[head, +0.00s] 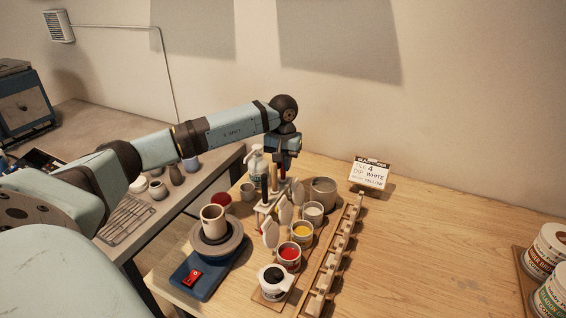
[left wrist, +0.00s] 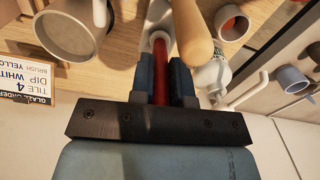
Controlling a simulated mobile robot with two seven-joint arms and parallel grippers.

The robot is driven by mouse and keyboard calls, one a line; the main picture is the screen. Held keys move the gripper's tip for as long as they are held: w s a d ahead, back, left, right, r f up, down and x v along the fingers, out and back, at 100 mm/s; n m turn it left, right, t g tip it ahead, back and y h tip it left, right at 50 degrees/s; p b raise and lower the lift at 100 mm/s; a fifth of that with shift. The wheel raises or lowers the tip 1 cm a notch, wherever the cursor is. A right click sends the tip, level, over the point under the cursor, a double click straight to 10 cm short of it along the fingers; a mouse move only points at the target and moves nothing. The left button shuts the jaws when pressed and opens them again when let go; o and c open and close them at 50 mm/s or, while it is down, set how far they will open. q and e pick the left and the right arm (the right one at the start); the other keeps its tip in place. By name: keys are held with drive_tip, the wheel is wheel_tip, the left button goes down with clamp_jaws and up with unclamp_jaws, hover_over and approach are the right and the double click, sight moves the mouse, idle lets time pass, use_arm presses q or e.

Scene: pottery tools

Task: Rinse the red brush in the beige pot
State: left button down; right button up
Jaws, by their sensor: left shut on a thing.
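My left gripper (head: 284,156) points down over the back of the brush stand (head: 262,209) and is shut on the red brush. The red handle of the brush (left wrist: 161,72) shows between the fingers in the left wrist view; its bristles are hidden. Its far end meets a pale part of the stand, and I cannot tell whether it sits in it. A wide grey-beige pot (head: 323,192) stands right of the stand, also in the left wrist view (left wrist: 68,38). A smaller cream pot (head: 213,222) stands on the blue wheel. My right gripper is not in view.
Cups of white (head: 313,211), yellow (head: 302,233) and red (head: 289,256) glaze stand in front of the grey-beige pot. A wooden tile rack (head: 333,262) runs beside them. A sign (head: 369,174) and a pump bottle (head: 256,162) stand at the back. The table's right-centre is clear.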

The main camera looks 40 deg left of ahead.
use_arm(q)
drive_tip(key=shift+f+b, duration=0.2)
drive_tip(key=shift+b, duration=0.1)
idle(0.4)
drive_tip(key=c, duration=1)
unclamp_jaws()
drive_tip(key=shift+r, duration=0.2)
wheel_tip(320, 180, up, 13)
drive_tip(key=shift+r+b, duration=0.2)
drive_tip(key=shift+b, duration=0.3)
drive_tip(key=shift+f, duration=0.1)
